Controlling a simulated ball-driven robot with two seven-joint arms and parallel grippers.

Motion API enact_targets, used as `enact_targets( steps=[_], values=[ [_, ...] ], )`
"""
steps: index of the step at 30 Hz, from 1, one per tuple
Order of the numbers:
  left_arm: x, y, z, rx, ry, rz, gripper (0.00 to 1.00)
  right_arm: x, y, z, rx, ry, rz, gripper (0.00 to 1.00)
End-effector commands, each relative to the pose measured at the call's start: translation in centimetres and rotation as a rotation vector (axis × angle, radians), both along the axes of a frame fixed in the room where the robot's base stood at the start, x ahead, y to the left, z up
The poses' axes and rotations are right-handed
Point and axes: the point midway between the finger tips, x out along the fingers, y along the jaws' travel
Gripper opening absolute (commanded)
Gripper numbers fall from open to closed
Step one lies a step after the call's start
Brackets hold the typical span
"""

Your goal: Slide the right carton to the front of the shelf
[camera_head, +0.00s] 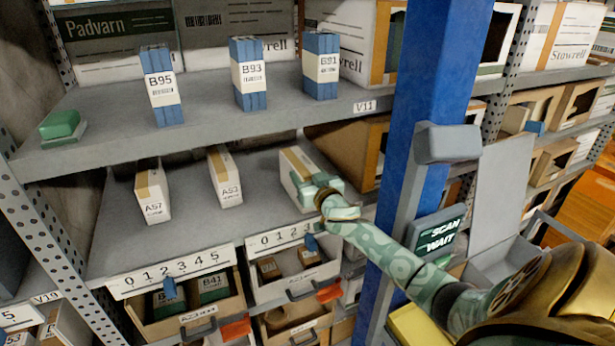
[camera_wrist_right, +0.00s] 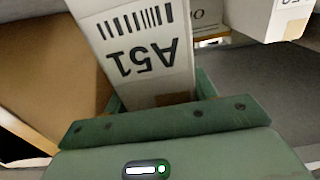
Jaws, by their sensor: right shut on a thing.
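The right carton (camera_head: 298,175) is white with a tan tape strip and stands on the middle shelf (camera_head: 190,236), to the right of two similar cartons, A57 (camera_head: 152,192) and A53 (camera_head: 225,178). My right gripper (camera_head: 318,190) is at the front end of the right carton and shut on it. In the right wrist view the carton (camera_wrist_right: 140,50) shows an upside-down label A51 and a barcode, between the green fingers of the gripper (camera_wrist_right: 160,105). The fingers hide its lower end. My left gripper is not in view.
A blue post (camera_head: 425,90) stands right of the carton, close to my right arm. A brown box (camera_head: 350,140) sits behind and right. Upper shelf (camera_head: 100,120) overhangs the row. Bins (camera_head: 190,310) with number strips hang below the shelf front.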

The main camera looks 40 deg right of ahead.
Motion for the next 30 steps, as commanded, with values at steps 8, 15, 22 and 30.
enact_targets(
  steps=[8,15,22,30],
  values=[
    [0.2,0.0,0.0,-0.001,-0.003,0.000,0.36,0.0,0.0,0.0,0.000,0.000,0.000,0.82],
    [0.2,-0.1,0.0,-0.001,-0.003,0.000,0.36,-0.1,0.1,0.0,0.000,0.000,0.000,0.82],
    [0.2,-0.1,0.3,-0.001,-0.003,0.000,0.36,-2.9,0.9,-0.1,0.001,0.002,0.001,0.82],
    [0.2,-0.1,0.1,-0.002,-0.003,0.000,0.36,-9.3,2.7,-0.3,0.003,0.003,0.001,0.82]
  ],
)
